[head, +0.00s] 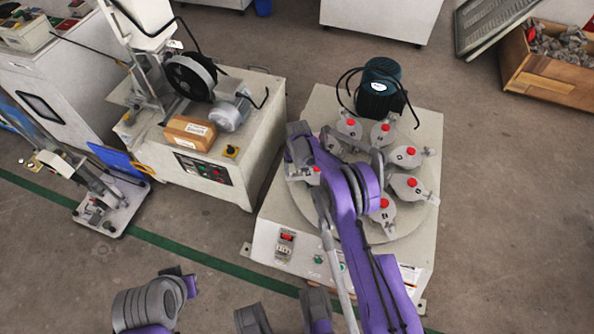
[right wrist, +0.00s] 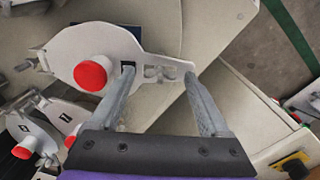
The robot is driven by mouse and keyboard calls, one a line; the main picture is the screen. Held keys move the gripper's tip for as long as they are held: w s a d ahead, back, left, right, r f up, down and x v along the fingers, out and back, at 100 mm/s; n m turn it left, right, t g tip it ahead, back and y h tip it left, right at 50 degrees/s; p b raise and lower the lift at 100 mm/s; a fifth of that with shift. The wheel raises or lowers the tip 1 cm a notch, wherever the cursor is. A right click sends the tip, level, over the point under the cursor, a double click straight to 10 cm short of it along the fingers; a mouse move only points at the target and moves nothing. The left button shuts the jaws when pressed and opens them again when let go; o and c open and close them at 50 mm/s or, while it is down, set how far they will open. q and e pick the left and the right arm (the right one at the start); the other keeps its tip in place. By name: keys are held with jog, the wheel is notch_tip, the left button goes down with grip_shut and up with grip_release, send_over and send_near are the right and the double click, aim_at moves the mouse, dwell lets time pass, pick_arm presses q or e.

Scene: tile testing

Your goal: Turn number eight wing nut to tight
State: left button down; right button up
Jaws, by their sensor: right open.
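A light grey clamp unit with a red knob (right wrist: 91,74) lies beneath my right gripper (right wrist: 158,72) in the right wrist view. Its flat plate has a slotted tab (right wrist: 165,73) that shows between the two fingers. The fingers are apart, and nothing is gripped. A dark number label on the plate is partly covered by the left finger, so I cannot read it as eight. In the head view my right gripper (head: 304,172) is over the left side of the round turntable (head: 395,235). No separate wing nut can be made out. My left gripper is not clearly visible.
Several similar red-knobbed clamps, such as this one (head: 408,154), ring the turntable. A dark motor (head: 379,88) with cables stands at its back. A second machine (head: 205,150) with a cardboard box (head: 190,133) stands to the left. Floor is clear at the right.

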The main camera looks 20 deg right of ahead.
jog(key=shift+f, duration=0.1)
jog(key=shift+c, duration=0.3)
grip_shut()
jog(key=m+b, duration=0.2)
jog(key=m, duration=0.1)
jog(key=shift+f+m, duration=0.15)
jog(key=shift+m, duration=0.25)
jog(key=m+b, duration=0.2)
jog(key=m, duration=0.2)
jog(key=m+b, duration=0.1)
jog(key=m, duration=0.4)
jog(key=shift+b, duration=0.3)
jog(key=m, duration=0.5)
jog(key=shift+b, duration=0.3)
